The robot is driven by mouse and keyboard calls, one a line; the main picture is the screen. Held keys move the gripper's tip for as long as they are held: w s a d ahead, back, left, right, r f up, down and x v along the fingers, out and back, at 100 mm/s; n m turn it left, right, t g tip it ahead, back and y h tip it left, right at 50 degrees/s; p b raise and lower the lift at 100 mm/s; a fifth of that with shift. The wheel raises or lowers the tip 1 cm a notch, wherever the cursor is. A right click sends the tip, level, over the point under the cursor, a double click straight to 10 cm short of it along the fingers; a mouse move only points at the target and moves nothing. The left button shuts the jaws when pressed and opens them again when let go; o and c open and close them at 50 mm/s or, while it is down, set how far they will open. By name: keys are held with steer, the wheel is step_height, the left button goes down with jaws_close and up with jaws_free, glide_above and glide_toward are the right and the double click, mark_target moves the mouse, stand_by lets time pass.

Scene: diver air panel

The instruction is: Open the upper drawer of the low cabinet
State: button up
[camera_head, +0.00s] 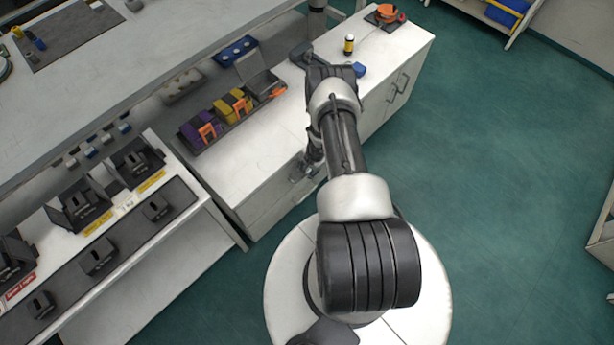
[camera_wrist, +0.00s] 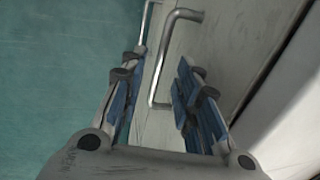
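The low cabinet (camera_head: 258,178) is white and stands in the middle of the head view, its drawer front (camera_head: 262,214) facing the floor. The drawers look shut. In the wrist view a bent metal handle (camera_wrist: 165,55) stands out from a pale front panel (camera_wrist: 225,45); I cannot tell for sure that it is the upper drawer's. My gripper (camera_wrist: 160,85) is open, with the handle's near end showing between its two blue-padded fingers. No grip on it shows. In the head view my gripper (camera_head: 308,168) is small and partly hidden by my arm at the cabinet front.
A second handle (camera_wrist: 146,22) shows beyond the first. Cabinet doors with handles (camera_head: 398,86) are farther right. The cabinet top holds a tray with purple and yellow items (camera_head: 232,106), a small yellow-black bottle (camera_head: 349,44) and an orange item (camera_head: 386,12). The green floor (camera_head: 490,170) to the right is clear.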

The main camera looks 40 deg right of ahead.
steer(key=shift+w+f+b, duration=0.2)
steer(key=shift+f+b, duration=0.35)
steer(key=shift+f, duration=0.25)
steer(key=shift+w+f+b, duration=0.15)
steer(key=shift+f+b, duration=0.4)
steer(key=shift+f, duration=0.2)
jaws_close()
